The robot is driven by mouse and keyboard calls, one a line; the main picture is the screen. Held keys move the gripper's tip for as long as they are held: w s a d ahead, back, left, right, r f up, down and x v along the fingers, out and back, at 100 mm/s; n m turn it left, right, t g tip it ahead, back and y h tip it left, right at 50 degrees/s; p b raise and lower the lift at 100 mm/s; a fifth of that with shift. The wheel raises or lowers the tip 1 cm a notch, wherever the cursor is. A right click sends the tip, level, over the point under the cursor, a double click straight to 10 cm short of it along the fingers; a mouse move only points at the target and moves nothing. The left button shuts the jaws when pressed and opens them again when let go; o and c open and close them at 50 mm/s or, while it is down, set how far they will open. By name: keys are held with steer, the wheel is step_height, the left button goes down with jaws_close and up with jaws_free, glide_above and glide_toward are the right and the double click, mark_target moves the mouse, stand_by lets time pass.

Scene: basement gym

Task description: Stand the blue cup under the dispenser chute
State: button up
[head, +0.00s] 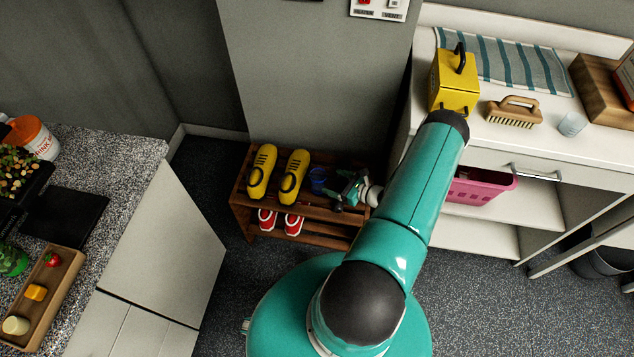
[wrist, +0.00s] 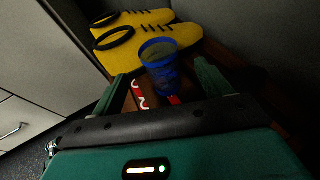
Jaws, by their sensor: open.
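The blue cup (head: 318,178) stands on the top of the wooden shoe rack, to the right of the yellow shoes. In the wrist view the blue cup (wrist: 160,65) has its open rim up and looks translucent. My gripper (head: 345,190) is open, low over the right end of the rack, just right of the cup. In the wrist view the two green fingers of my gripper (wrist: 162,86) are spread, with the cup ahead of and between their tips. No contact shows. I cannot make out a dispenser chute in either view.
Yellow shoes (head: 277,174) stand close beside the cup on the rack (head: 240,205), with red shoes (head: 280,221) below. A white cabinet (head: 480,222) with a pink basket (head: 480,190) is at right. A speckled counter (head: 120,170) is at left.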

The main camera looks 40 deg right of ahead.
mark_target(325, 178)
steer(key=shift+x, duration=3.2)
steer(key=c, duration=1.1)
steer(key=shift+r, duration=0.15)
